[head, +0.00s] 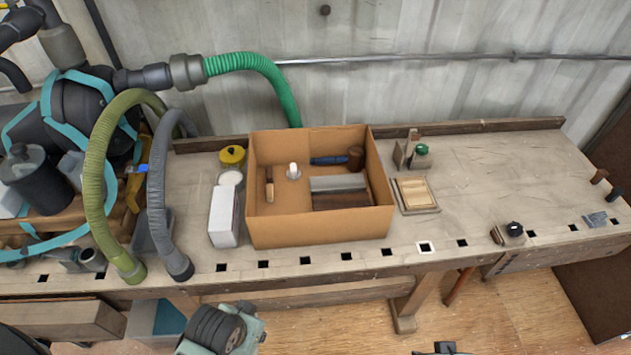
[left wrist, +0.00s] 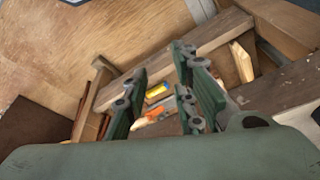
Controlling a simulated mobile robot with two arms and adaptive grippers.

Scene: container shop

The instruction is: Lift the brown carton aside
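The brown carton (head: 318,231) stands upright and open-topped on the workbench, left of the bench's middle in the head view. Inside it are a wooden-handled tool (head: 269,186), a small white-topped item (head: 293,171), a blue-handled tool with a round brown head (head: 328,160) and a grey metal-and-wood block (head: 340,190). My left gripper (left wrist: 162,88) shows in the left wrist view, with its green fingers apart and nothing held between them. It points at wooden beams and the floor, and the carton is not in that view.
A white box (head: 223,216) and a yellow-lidded tin (head: 232,156) stand close left of the carton. Wooden plates (head: 414,194) and a green-knobbed tool (head: 421,150) are at its right. The bench top (head: 500,180) farther right is mostly clear. Hoses (head: 98,190) rise at left.

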